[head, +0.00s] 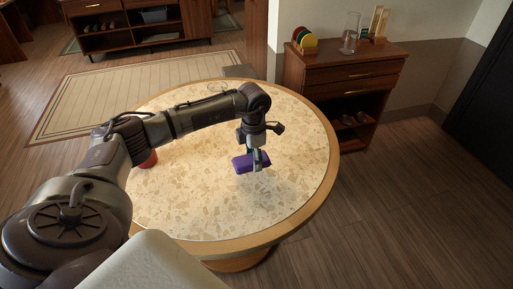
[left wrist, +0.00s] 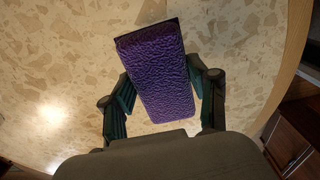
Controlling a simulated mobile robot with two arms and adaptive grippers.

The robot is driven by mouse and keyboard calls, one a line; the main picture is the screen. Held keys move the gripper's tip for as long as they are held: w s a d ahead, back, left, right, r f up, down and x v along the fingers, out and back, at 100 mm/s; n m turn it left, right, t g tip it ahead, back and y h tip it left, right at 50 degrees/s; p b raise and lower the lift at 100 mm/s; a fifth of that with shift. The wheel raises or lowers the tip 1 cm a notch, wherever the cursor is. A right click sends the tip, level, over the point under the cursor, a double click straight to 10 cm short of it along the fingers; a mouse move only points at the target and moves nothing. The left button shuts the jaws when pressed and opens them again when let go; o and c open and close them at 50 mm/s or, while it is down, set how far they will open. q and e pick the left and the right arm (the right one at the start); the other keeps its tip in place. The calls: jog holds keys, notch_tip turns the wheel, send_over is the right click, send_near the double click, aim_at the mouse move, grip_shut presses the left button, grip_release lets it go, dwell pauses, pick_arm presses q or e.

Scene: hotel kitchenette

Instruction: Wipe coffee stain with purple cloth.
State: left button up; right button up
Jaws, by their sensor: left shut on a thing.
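The purple cloth (head: 243,163) is a folded, textured block. My left gripper (head: 257,160) is shut on it and holds it over the right part of the round table. The left wrist view shows the cloth (left wrist: 158,75) between the two fingers of the left gripper (left wrist: 160,95). I cannot tell whether the cloth touches the tabletop. No coffee stain can be made out on the speckled surface; my arm and the cloth hide part of it. My right gripper is not in view.
The round table (head: 200,217) has a wooden rim. A red object (head: 149,160) stands at its left, partly behind my arm. A clear glass dish (head: 217,87) is at the far edge. A wooden cabinet (head: 343,75) with a glass pitcher (head: 350,34) stands behind right. The front tabletop is clear.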

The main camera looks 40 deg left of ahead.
pick_arm(q)
jog(key=shift+r+p, duration=0.7)
jog(key=shift+r, duration=0.75)
